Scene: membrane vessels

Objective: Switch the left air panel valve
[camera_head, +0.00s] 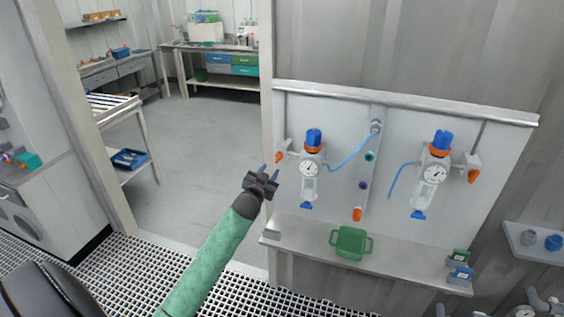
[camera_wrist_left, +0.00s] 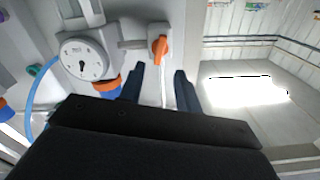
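The left air panel valve has an orange handle (camera_head: 279,157) at the left end of the left regulator (camera_head: 311,168) on the pale wall panel (camera_head: 335,115). In the left wrist view the orange handle (camera_wrist_left: 159,48) sits just beyond the fingertips, roughly in line with the gap between them. My left gripper (camera_head: 270,170) is open and empty, just below and left of the handle in the head view. Its two dark fingers (camera_wrist_left: 160,70) are parted and apart from the handle in the picture. My right gripper is out of view.
A second regulator (camera_head: 435,172) with an orange valve handle (camera_head: 473,176) is on the right. Another orange handle (camera_head: 357,214) hangs from the central manifold. A green tray (camera_head: 350,243) stands on the shelf (camera_head: 300,232) below. A post stands left of the panel, with open floor beyond.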

